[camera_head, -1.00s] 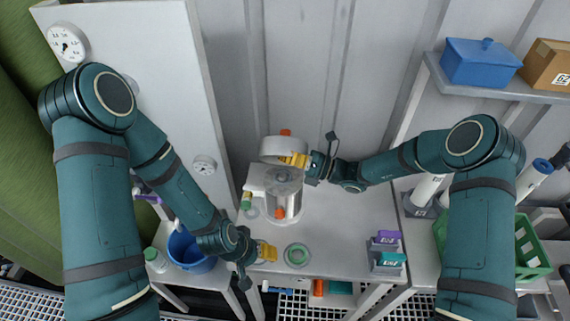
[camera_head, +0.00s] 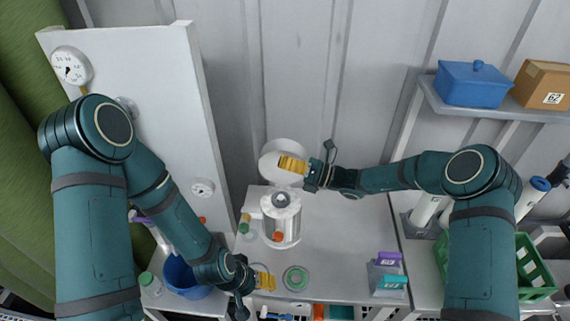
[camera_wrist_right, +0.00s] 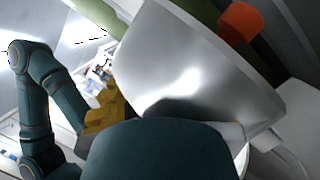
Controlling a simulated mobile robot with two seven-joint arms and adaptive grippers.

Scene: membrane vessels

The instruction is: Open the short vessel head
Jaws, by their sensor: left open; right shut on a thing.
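The short vessel (camera_head: 282,226) is a pale cylinder standing on the work table, with an orange fitting low on its side. Its round white head (camera_head: 276,152) is tilted up behind and above the body, clear of the vessel top. My right gripper (camera_head: 311,173) is shut on the head's yellow handle (camera_head: 291,164).
A green ring (camera_head: 296,278) lies on the table's front. A rack with purple and teal items (camera_head: 388,275) stands at the right. A blue bucket (camera_head: 184,278) is at the left, near a white panel with gauges (camera_head: 140,110). The table's middle right is clear.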

